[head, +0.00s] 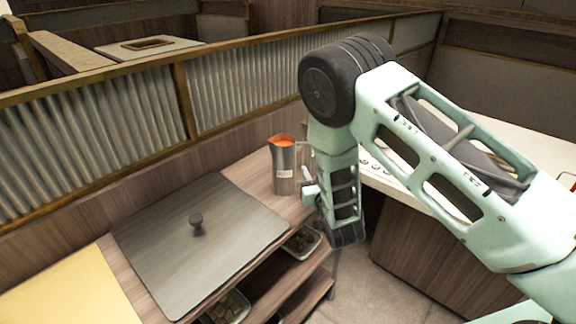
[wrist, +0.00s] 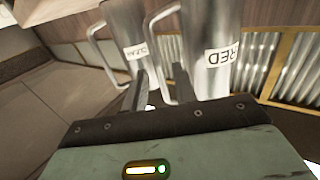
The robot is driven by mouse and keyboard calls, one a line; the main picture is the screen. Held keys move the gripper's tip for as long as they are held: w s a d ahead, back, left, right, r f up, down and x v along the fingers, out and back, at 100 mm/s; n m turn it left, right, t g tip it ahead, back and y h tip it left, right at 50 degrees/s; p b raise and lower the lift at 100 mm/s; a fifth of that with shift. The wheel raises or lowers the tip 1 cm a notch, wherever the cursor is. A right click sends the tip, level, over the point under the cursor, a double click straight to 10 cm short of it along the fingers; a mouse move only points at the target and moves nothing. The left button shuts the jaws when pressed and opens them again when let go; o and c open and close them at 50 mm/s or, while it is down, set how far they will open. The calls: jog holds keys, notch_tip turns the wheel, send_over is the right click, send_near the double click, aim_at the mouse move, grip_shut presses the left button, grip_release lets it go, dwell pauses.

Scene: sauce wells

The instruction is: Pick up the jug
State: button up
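A metal jug with orange-red contents (head: 284,168) stands upright on the wooden counter, near the partition. In the wrist view the jug labelled RED (wrist: 212,65) is close, with its handle on its left side. A second metal jug (wrist: 128,40), with a label too blurred to read surely, stands to its left; I cannot make it out in the head view, where my arm covers that area. My gripper (head: 309,189) is low beside the red jug, on its handle side. In the wrist view my gripper (wrist: 160,86) has its fingers apart, with the RED jug's handle seemingly between them.
A grey lid or board with a dark knob (head: 197,226) and a yellow board (head: 70,292) lie left on the counter. Trays of food (head: 302,242) sit on shelves below. A corrugated partition (head: 105,125) runs behind. A white counter (head: 385,178) is at right.

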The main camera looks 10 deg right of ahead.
aim_at(310, 164)
jog(key=w+p, duration=0.1)
jog(key=w, duration=0.3)
jog(key=shift+r, duration=0.1)
grip_shut()
jog(key=shift+r, duration=0.15)
dwell(1.1)
